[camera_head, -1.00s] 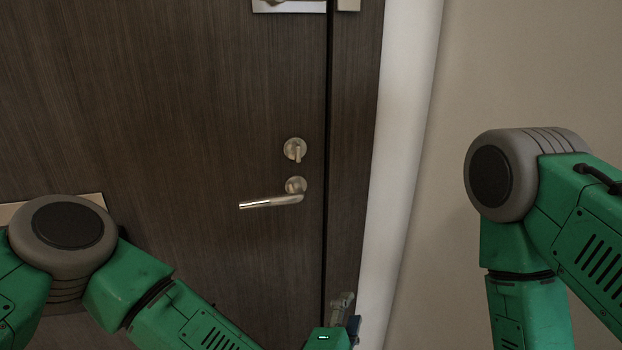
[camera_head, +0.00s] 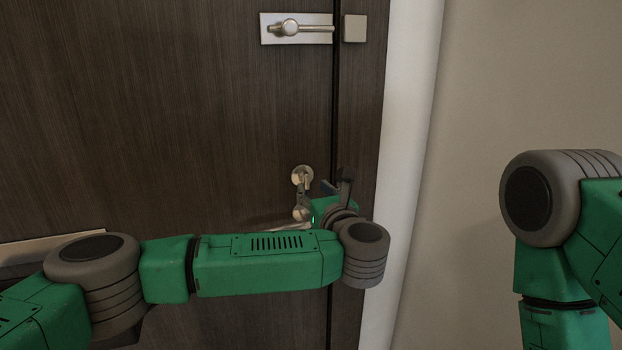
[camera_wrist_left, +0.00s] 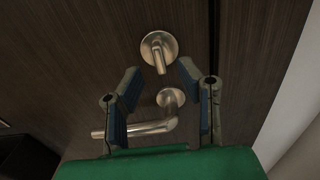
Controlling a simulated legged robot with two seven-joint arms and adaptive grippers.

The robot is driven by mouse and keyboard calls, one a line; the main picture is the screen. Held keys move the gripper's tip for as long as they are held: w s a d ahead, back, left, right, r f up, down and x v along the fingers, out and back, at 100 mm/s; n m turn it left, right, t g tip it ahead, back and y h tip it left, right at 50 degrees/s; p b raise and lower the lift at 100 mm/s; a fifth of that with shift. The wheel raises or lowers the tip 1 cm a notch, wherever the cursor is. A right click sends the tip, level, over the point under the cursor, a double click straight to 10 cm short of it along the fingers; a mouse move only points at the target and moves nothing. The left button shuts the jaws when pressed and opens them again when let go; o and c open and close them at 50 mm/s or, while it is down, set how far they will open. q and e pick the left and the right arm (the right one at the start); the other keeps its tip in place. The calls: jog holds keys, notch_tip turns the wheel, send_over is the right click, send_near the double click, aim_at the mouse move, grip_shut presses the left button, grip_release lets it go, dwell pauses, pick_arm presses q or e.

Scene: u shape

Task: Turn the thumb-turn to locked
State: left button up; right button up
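The thumb-turn (camera_head: 302,176) is a round metal rose with a small lever, set on the dark door above the lever handle. In the left wrist view the thumb-turn (camera_wrist_left: 159,52) is at the top centre, its lever pointing down and slightly right. My left gripper (camera_wrist_left: 158,78) is open and empty, its two blue-padded fingers apart, with the thumb-turn just beyond and between the tips. In the head view my left gripper (camera_head: 325,187) is beside the thumb-turn, partly hidden by my wrist. My right gripper is out of view; only my right arm shows.
The lever handle (camera_wrist_left: 150,129) lies below the thumb-turn, between and beyond my left fingers. A metal latch (camera_head: 297,28) sits higher on the door (camera_head: 150,110). The door frame and pale wall (camera_head: 530,80) are to the right.

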aim_at(307, 181)
pick_arm(q)
jog(key=x, duration=0.4)
jog(key=shift+a, duration=0.3)
jog(key=shift+w, duration=0.3)
jog(key=shift+w+d, duration=0.2)
jog(key=shift+d, duration=0.15)
jog(key=shift+a, duration=0.1)
jog(key=c, duration=0.6)
jog(key=shift+s+a, duration=0.1)
grip_shut()
jog(key=shift+a, duration=0.15)
